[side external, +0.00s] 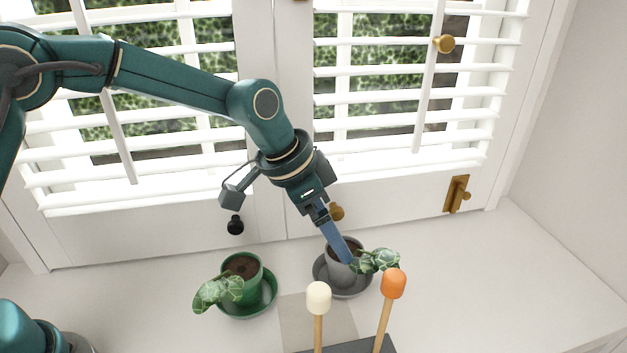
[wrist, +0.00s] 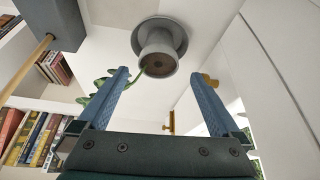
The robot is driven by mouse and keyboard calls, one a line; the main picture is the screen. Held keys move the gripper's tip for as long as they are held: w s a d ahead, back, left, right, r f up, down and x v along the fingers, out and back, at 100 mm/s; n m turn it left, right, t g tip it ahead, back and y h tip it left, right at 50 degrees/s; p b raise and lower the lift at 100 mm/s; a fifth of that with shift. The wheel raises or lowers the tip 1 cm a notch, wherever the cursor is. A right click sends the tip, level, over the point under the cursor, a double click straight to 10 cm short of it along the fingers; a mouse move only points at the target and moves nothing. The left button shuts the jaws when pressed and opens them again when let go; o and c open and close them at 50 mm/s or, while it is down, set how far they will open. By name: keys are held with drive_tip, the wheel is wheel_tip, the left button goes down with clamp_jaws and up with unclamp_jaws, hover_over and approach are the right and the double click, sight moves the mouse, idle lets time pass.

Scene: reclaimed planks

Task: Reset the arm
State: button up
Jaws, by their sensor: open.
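My gripper (side external: 340,246) points down at the grey pot (side external: 336,275) from the side view. Its two blue fingers stand apart with nothing between them that I can see gripped. In the wrist view my gripper (wrist: 161,76) is open and the grey pot (wrist: 158,48) appears beyond and between the fingertips. The pot holds dark soil and a leafy plant (side external: 376,261) leaning right, and it stands upright in a grey saucer (side external: 320,272). In the side view a finger overlaps the pot; I cannot tell whether they touch.
A green pot (side external: 251,284) with a plant stands in a green saucer on the left. A cream-tipped stick (side external: 318,298) and an orange-tipped stick (side external: 393,284) stand in a dark base (side external: 350,346) at the front. Shuttered windows are behind. The white sill (side external: 500,270) is clear on the right.

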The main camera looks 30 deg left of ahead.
drive_tip(key=s+a+r+n+t+y, duration=0.1)
drive_tip(key=s+a+r+n, duration=0.3)
drive_tip(key=s+a+r, duration=0.5)
drive_tip(key=s+a+f+n+y, duration=0.1)
drive_tip(key=s+a+n, duration=0.1)
drive_tip(key=s, duration=0.4)
drive_tip(key=s+a+f+n+y, duration=0.1)
drive_tip(key=s+a, duration=0.2)
drive_tip(key=s, duration=0.3)
drive_tip(key=shift+a+f+n+t, duration=0.4)
